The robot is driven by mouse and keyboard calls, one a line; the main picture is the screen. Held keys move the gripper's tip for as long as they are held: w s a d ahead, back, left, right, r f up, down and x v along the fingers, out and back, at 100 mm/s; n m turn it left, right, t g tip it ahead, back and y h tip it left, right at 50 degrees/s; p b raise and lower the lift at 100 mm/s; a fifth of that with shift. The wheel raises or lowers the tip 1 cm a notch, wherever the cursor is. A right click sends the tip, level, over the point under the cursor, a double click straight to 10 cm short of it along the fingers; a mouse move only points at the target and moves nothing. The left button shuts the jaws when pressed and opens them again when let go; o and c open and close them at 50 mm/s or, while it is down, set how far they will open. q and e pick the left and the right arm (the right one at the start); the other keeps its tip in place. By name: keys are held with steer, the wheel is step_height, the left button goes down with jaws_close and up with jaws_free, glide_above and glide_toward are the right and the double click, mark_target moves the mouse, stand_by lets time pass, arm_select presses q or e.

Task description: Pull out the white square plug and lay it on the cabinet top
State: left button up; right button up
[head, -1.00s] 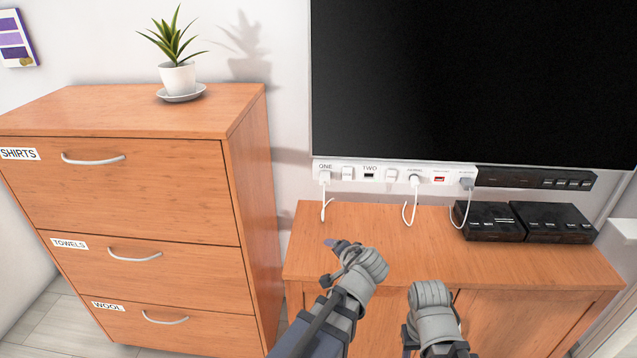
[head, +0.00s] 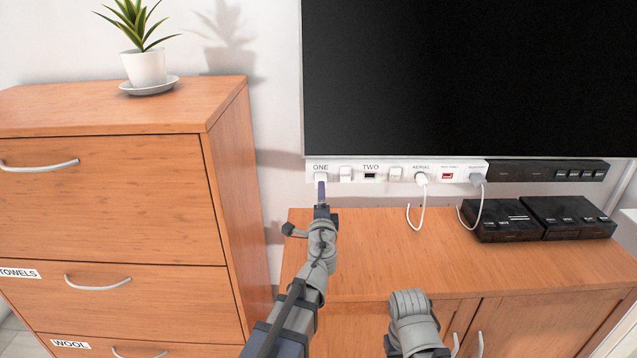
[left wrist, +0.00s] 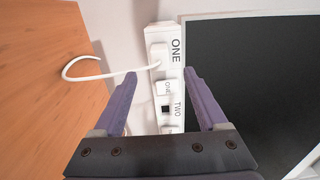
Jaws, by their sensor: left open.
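The white square plug (head: 321,177) sits in the socket marked ONE at the left end of the white strip (head: 345,165). In the left wrist view the plug (left wrist: 158,52) has a white cable curling off to the left. My left gripper (head: 321,186) is open and empty just in front of it. In the left wrist view its purple fingers (left wrist: 160,74) are apart, with the plug beyond the gap between them.
A white plug (head: 421,179) at AERIAL and a grey plug (head: 478,178) sit farther right with hanging cables. Black boxes (head: 500,232) stand on the cabinet's right side. A tall drawer unit (head: 110,200) stands left, and a screen (head: 460,75) hangs above.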

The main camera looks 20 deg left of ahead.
arm_select(q)
steer(key=shift+w, duration=0.15)
steer(key=shift+x, duration=4.4)
jaws_close()
steer(key=shift+s, duration=0.35)
steer(key=shift+v, duration=2.75)
